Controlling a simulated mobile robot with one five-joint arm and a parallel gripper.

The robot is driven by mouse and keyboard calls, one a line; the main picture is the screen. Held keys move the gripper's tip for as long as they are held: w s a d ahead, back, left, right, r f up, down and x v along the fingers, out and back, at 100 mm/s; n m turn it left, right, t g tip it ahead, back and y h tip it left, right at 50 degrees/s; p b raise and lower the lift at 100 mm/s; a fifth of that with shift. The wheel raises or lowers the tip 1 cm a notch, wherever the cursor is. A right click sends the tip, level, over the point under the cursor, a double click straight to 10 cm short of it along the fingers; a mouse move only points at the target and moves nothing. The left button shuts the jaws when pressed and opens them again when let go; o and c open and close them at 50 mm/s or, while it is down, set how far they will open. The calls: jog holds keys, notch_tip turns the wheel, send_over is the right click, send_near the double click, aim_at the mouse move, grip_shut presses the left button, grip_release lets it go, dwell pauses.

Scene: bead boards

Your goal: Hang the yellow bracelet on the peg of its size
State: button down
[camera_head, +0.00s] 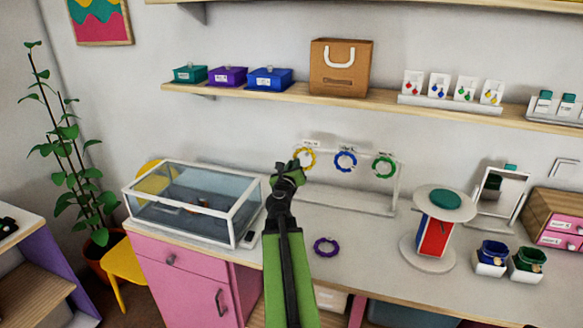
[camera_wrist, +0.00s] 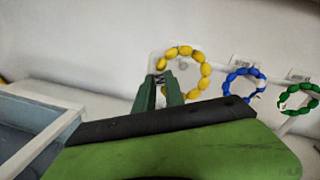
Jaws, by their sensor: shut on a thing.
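The yellow bracelet (camera_head: 312,154) is a ring of beads at the left end of a white rack (camera_head: 340,201). My gripper (camera_head: 288,170) is shut on its lower left side. In the wrist view, the green fingers (camera_wrist: 163,88) meet the left side of the yellow bracelet (camera_wrist: 206,69), which stands upright facing me. A small pale round shape, perhaps a peg end, shows inside the ring; I cannot tell whether the ring is around it. A blue bracelet (camera_head: 345,170) and a green bracelet (camera_head: 383,175) hang on the rack to the right. Small label cards sit above the rings.
A glass display case (camera_head: 190,207) stands left of my arm. A purple bracelet (camera_head: 326,256) lies on the white counter (camera_head: 365,245) right of my arm. A round stand (camera_head: 440,235) and a mirror (camera_head: 497,193) are further right. A wooden shelf (camera_head: 375,101) runs above the rack.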

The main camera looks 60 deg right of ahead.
jog(key=shift+w+d+f+b, duration=0.25)
jog(key=shift+d, duration=0.5)
jog(key=shift+w+d+f+b, duration=0.2)
jog(key=shift+d+f+b, duration=0.05)
jog(key=shift+d, duration=0.5)
jog(key=shift+w+d+f+b, duration=0.25)
jog(key=shift+d, duration=0.5)
jog(key=c, duration=1.3)
grip_release()
jog(key=shift+c, duration=0.2)
